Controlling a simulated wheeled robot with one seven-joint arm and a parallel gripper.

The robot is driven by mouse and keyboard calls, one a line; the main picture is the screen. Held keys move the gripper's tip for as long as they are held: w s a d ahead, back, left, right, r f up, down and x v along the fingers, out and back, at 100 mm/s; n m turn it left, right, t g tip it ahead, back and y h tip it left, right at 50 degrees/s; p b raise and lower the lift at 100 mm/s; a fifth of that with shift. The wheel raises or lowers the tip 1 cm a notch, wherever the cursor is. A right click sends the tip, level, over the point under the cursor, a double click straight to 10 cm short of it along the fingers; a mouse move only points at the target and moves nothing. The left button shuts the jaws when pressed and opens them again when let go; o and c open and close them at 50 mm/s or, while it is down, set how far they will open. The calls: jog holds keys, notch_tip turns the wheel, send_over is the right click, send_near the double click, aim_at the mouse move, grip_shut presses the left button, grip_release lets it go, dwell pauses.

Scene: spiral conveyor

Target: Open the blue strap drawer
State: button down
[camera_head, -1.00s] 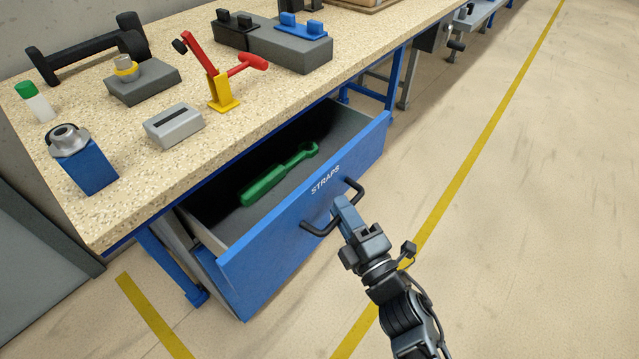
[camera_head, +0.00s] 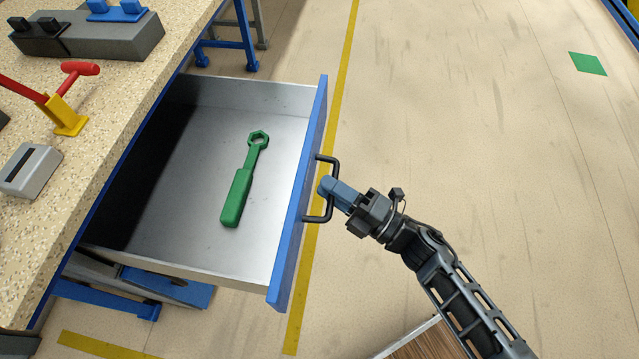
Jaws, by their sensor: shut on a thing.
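The blue strap drawer (camera_head: 309,200) is pulled far out from under the workbench. Its grey metal interior is in plain view, and its blue front faces right. A black bar handle (camera_head: 336,168) is fixed on the front. My gripper (camera_head: 326,188) is at the middle of the handle, shut on it, with the arm reaching in from the lower right. A green wrench (camera_head: 240,185) lies inside the drawer on its floor. The label on the front cannot be read from this angle.
The speckled workbench top (camera_head: 120,95) is on the left, holding a red and yellow clamp (camera_head: 65,105), a grey slotted block (camera_head: 30,170) and a grey fixture (camera_head: 95,38). A wooden-topped thing (camera_head: 425,345) shows at the bottom. The floor to the right is clear.

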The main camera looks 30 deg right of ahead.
jog(key=shift+s+d, duration=0.1)
jog(key=c, duration=1.1)
grip_release()
jog(key=v, duration=0.7)
jog(key=shift+s+d, duration=0.2)
jog(key=shift+s, duration=0.15)
jog(key=shift+f, duration=0.15)
jog(key=s+r+m+g+h+p, duration=0.1)
jog(key=s+r+m+h+p, duration=0.3)
jog(key=s+r+m, duration=0.7)
jog(key=s+r+m+g+h+p, duration=0.1)
jog(key=s+r+m+h+p, duration=0.3)
jog(key=s+r+m, duration=0.6)
notch_tip(320, 180, up, 5)
jog(key=shift+s+a+f+m+g+h, duration=0.1)
jog(key=shift+s+a+m+g+h, duration=0.3)
jog(key=shift+m+h, duration=0.5)
